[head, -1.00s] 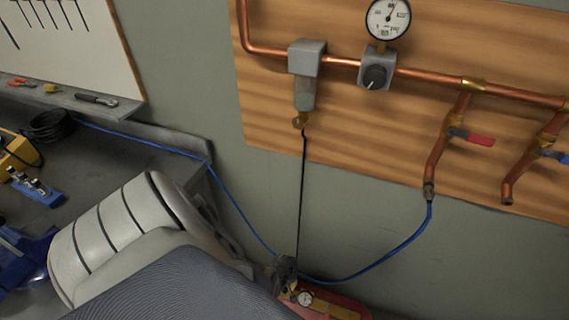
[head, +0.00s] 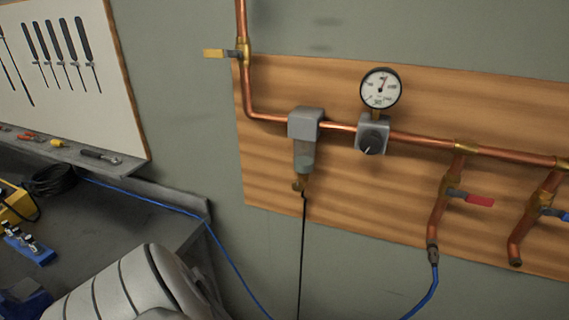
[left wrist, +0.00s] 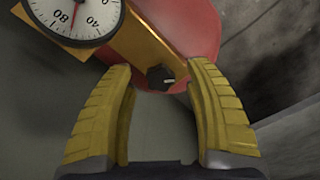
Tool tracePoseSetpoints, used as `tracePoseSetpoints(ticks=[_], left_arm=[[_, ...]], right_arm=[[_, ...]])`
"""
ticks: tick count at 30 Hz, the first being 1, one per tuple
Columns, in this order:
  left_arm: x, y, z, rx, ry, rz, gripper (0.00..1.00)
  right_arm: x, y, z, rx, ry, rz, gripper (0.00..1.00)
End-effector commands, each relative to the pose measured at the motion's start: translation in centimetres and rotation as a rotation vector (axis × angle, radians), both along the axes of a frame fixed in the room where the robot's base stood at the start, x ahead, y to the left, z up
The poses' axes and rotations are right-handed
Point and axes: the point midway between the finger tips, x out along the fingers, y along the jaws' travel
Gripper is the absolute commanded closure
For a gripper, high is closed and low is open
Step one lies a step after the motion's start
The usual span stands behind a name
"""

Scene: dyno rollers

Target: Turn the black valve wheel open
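In the left wrist view a small black knob (left wrist: 160,77) with a pale mark sits on a brass-coloured bar, in front of a rounded red body (left wrist: 185,30). My left gripper (left wrist: 160,72) is open, its yellow fingers on either side of the knob. I cannot tell whether they touch it. In the head view another black knob (head: 373,141) sits on a grey regulator block under a round gauge (head: 381,89). The pictures do not settle which is the valve wheel. My left gripper is outside the head view, and my right gripper shows in neither view.
A white gauge (left wrist: 75,15) sits beside the brass bar. On the wall board are copper pipes (head: 420,141), a filter (head: 304,140), a red-handled valve (head: 470,198) and a yellow-handled valve (head: 225,54). A blue hose (head: 232,262) hangs across the wall. A workbench (head: 110,228) stands left.

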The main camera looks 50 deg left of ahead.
Motion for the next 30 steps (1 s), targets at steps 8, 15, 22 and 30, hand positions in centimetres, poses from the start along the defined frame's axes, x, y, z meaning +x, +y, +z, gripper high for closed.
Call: tracePoseSetpoints(ticks=[8, 15, 22, 30], left_arm=[[0.0, 0.0, 0.0, 0.0, 0.0, 0.0, 0.46], [0.1, -0.1, 0.6, 0.001, -0.001, -0.001, 0.46], [0.0, -0.1, 2.0, 0.001, -0.002, 0.0, 0.46], [0.1, -0.1, 4.4, 0.001, -0.002, 0.0, 0.46]], right_arm=[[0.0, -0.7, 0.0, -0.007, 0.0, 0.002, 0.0], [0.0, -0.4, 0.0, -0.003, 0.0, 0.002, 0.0], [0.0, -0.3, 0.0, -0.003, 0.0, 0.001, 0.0], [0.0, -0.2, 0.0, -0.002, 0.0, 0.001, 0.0]])
